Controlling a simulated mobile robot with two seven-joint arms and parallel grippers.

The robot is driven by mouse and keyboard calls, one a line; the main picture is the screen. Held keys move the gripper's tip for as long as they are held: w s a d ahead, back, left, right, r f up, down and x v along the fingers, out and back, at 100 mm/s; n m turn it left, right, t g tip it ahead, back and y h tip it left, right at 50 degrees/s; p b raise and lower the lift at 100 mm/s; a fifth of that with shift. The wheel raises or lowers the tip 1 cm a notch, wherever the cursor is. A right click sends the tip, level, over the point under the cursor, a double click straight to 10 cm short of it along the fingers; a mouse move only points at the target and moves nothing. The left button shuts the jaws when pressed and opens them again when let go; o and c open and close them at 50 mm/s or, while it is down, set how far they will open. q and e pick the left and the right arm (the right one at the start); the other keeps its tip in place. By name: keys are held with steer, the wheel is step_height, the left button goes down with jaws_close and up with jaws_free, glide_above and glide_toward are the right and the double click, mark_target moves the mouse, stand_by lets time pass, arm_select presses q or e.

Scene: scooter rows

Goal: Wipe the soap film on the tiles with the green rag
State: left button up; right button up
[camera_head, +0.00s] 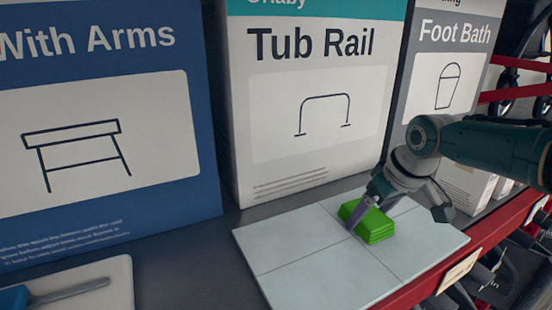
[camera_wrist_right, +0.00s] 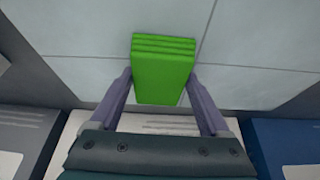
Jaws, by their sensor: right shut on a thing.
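The green rag (camera_head: 372,227) is a folded bright green stack on the pale tiles (camera_head: 310,265). My right gripper (camera_head: 368,214) is shut on the rag, with one finger on each side of it. In the right wrist view the rag (camera_wrist_right: 163,72) sits between the two fingers (camera_wrist_right: 160,92), over or on the tiles (camera_wrist_right: 245,50). I cannot tell whether it is pressed against them. No soap film stands out on the tiles; the part under the rag is hidden. My left gripper is not in view.
Large boxes stand behind the tiles: a blue one (camera_head: 110,205), a Tub Rail box (camera_head: 290,170) and a Foot Bath box (camera_head: 440,50). A white tray (camera_head: 115,275) with a blue-ended tool (camera_head: 50,295) lies at front left. A red shelf edge (camera_head: 500,235) runs along the right.

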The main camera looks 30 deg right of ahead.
mark_target(276, 260)
steer(key=shift+a+p, duration=0.5)
steer(key=shift+a, duration=0.55)
steer(key=shift+a+f, duration=0.1)
steer(key=shift+a, duration=0.2)
steer(key=shift+a+p, duration=0.9)
steer(key=shift+a, duration=0.4)
steer(key=shift+w+a, duration=0.1)
steer(key=shift+a, duration=0.25)
steer(key=shift+a+p, duration=0.45)
steer(key=shift+a, duration=0.35)
steer(key=shift+w+a, duration=0.1)
steer(key=shift+a, duration=0.8)
steer(key=shift+a+p, duration=0.6)
steer(key=shift+a, duration=0.4)
steer(key=shift+w+a, duration=0.2)
steer(key=shift+a, duration=2.1)
steer(key=shift+a+p, duration=0.4)
steer(key=shift+a, duration=1.45)
